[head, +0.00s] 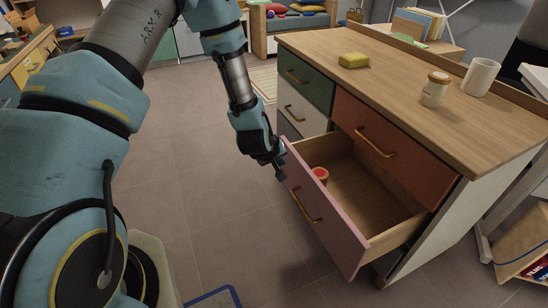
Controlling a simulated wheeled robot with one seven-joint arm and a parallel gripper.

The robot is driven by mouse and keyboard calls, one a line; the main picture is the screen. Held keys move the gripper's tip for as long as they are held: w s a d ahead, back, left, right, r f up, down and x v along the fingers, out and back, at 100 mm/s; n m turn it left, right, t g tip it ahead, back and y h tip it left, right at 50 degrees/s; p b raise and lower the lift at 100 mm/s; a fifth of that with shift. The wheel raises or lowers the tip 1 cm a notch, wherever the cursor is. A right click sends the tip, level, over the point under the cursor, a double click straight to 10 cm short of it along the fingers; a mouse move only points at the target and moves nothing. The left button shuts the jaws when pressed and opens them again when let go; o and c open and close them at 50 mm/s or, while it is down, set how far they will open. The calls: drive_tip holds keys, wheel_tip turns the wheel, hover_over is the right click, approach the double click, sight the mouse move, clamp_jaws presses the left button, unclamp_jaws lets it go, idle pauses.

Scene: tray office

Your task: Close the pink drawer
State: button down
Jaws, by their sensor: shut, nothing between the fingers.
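The pink drawer (323,218) is the lower right drawer of the wooden-topped cabinet (455,117). It is pulled well out, and its wooden inside shows. A small red-topped jar (320,174) is inside it, near the front panel. The pink front has a brass bar handle (306,207). My gripper (280,174) is shut and empty, pointing down at the drawer's left front corner. I cannot tell whether it touches the pink panel.
An orange drawer (384,138) above, a green drawer (305,79) and a white drawer (301,109) are shut. A yellow block (354,60), a jar (435,89) and a white mug (481,77) stand on top.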

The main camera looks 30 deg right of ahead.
sight(295, 161)
drive_tip(key=shift+s+d+r, duration=0.15)
drive_tip(key=shift+d, duration=1.65)
drive_tip(key=shift+d, duration=0.15)
